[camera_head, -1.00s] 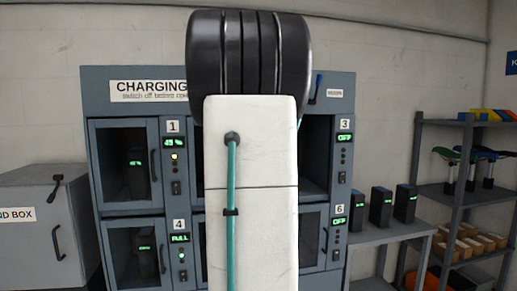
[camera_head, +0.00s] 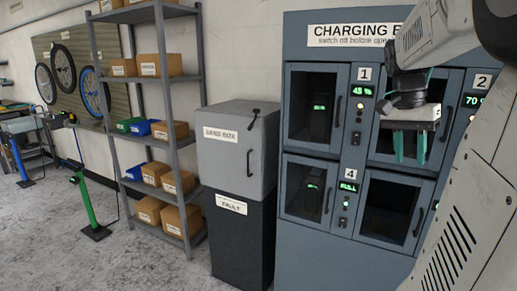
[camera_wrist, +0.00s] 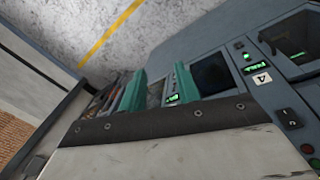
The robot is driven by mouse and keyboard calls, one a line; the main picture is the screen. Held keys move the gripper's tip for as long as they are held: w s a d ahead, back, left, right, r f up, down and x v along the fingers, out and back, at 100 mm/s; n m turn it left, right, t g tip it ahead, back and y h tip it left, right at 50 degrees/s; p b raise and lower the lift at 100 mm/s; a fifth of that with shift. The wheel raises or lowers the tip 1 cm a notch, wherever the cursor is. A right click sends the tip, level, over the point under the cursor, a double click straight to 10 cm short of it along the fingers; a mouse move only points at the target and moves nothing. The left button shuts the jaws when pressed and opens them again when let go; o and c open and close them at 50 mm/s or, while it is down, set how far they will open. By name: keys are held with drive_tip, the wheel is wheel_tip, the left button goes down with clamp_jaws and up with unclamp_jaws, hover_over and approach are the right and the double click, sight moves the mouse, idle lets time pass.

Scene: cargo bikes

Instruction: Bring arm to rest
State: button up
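My arm (camera_head: 470,225) rises along the right side of the head view and bends over at the top. My gripper (camera_head: 410,158) hangs from it in front of the charging cabinet (camera_head: 296,130), its two teal fingers pointing down. In the wrist view the fingers of my gripper (camera_wrist: 159,78) stand apart with nothing seen between them, so it is open and empty. My arm hides part of the cabinet's right side. Doors 1 (camera_head: 314,108) and 4 (camera_head: 308,190) look shut.
A grey box (camera_head: 225,160) on a dark FAULT cabinet (camera_head: 240,235) stands left of the charging cabinet. A shelf rack (camera_head: 165,85) with cardboard boxes is farther left. A green stand (camera_head: 85,205) and hung wheels are at far left. Floor (camera_head: 130,265) at lower left is clear.

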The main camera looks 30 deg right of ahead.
drive_tip(key=s+a+f+n+t, duration=0.1)
drive_tip(key=a+f+n, duration=0.2)
drive_tip(key=a, duration=0.7)
drive_tip(key=s+a+f+n+t, duration=0.1)
drive_tip(key=a+f+n, duration=0.3)
drive_tip(key=a+n, duration=0.4)
drive_tip(key=s+a+f+n+t+y, duration=0.1)
drive_tip(key=a+f+n, duration=0.2)
drive_tip(key=a, duration=1)
drive_tip(key=shift+s+a+f+n, duration=0.15)
drive_tip(key=shift+f+n, duration=0.2)
drive_tip(key=shift+n, duration=0.85)
